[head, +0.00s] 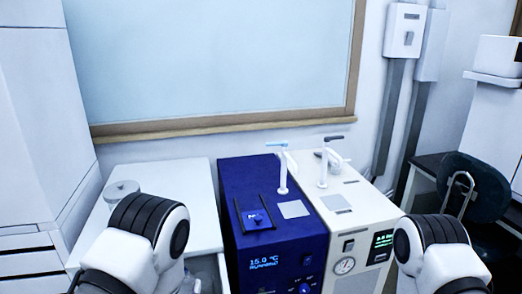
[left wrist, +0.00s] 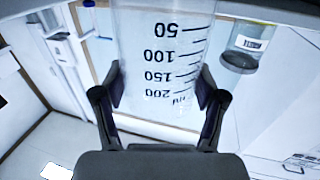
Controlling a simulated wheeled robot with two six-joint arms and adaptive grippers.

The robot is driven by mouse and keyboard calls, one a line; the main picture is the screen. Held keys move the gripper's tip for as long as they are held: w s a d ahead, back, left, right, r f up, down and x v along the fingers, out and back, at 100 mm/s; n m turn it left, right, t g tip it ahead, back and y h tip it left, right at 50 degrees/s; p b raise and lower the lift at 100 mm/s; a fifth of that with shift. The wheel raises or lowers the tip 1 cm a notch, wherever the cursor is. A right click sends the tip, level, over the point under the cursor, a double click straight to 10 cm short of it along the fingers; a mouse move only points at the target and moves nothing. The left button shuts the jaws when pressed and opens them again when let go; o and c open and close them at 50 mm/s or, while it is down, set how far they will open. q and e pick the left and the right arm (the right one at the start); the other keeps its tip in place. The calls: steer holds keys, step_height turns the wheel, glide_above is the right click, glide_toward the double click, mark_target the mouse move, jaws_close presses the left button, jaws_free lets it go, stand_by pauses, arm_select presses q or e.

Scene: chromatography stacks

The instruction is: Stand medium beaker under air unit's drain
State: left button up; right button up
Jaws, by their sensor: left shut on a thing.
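A clear beaker (left wrist: 160,45) with black marks from 50 to 200 mL fills the middle of the left wrist view. My left gripper (left wrist: 162,85) is shut on it, one finger on each side. In the head view, a white unit (head: 352,200) with a round gauge and a green-lit display stands beside a blue unit (head: 262,236) showing 15.0 °C. Each has a white spout on top. No readable label says which is the air unit. The held beaker is not clearly visible in the head view. My right gripper is out of view; only its arm shows.
A white worktop (head: 165,178) lies left of the blue unit, with a small round clear vessel (head: 122,188) on it. A labelled clear container (left wrist: 246,42) shows at the right of the wrist view. A dark chair (head: 475,188) stands at the right.

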arm_select(q)
steer(key=shift+a, duration=0.1)
stand_by(0.6)
steer(key=shift+s+a+f+n+y, duration=0.25)
steer(key=shift+a+f+y, duration=0.25)
steer(key=shift+a+f, duration=0.25)
steer(key=w+a+r+n+y, duration=0.2)
steer(key=a+r, duration=0.4)
steer(key=r, duration=0.5)
steer(key=shift+w+a+g+y, duration=0.3)
steer(key=shift+w+a+y, duration=0.1)
steer(key=shift+y, duration=0.4)
steer(key=shift+w+a+n, duration=0.1)
steer(key=shift+n, duration=0.15)
